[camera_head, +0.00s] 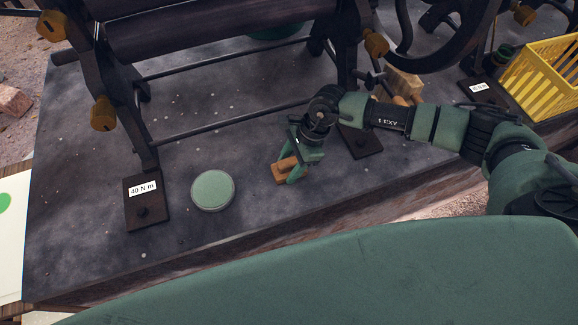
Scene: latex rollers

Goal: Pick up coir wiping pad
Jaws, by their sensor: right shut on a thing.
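The coir wiping pad appears to be the small orange-brown block (281,172) on the dark table top, near its front edge. My right gripper (291,172) reaches down over it from above and is shut on it, with the fingers around the block. Part of the pad is hidden behind the fingers. I cannot tell whether its underside still touches the table. My left gripper is not in view.
A round pale-green disc (212,190) lies left of the pad. The black roller machine (180,32) stands behind, its feet bolted down, one labelled "40 N m" (143,188). A yellow basket (541,78) and wooden pieces (403,84) are at right.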

